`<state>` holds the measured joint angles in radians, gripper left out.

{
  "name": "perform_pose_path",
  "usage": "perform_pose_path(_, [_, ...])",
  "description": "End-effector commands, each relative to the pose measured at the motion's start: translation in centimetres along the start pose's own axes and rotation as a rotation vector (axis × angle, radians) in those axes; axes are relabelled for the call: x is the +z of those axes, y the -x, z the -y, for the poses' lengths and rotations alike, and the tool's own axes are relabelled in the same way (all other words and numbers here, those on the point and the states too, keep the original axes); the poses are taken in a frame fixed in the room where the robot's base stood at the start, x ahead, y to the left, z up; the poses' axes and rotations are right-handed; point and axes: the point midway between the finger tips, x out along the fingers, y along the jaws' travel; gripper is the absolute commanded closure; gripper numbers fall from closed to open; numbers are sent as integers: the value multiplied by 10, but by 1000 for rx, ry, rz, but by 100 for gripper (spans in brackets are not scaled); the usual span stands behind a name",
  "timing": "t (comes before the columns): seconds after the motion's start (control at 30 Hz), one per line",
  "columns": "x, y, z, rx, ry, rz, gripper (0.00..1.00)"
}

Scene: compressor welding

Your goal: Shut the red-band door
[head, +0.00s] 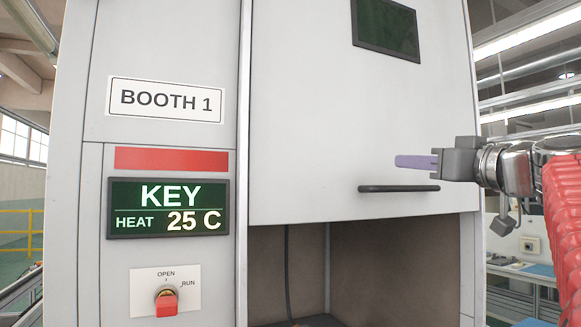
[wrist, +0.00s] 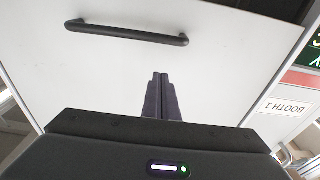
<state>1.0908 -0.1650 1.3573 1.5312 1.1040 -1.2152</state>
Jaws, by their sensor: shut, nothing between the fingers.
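The red-band door (head: 345,130) is a pale grey panel on Booth 1, with a dark window at its upper right. It stands raised, with the booth opening showing below its lower edge. Its black bar handle (head: 398,188) runs along the bottom of the panel. The handle also shows at the top of the wrist view (wrist: 127,32). The red band (head: 171,159) is on the panel to the left, under the booth label. My gripper (head: 398,162) is shut and empty, in front of the door and just above the handle in the head view. Contact with the door cannot be told.
A display (head: 168,208) reads KEY, HEAT 25 C. Below it a red key switch (head: 166,301) sits on a plate marked OPEN and RUN. The booth opening (head: 395,270) is dark, with a cable inside. A blue-topped bench stands at the right.

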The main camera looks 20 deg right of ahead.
Motion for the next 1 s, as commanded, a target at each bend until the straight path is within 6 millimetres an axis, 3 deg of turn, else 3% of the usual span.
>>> perform_pose_path(0.5, [1, -53, 0, -1, -1, 0, 100])
perform_pose_path(1.0, [34, -40, -1, 3, 0, 0, 100])
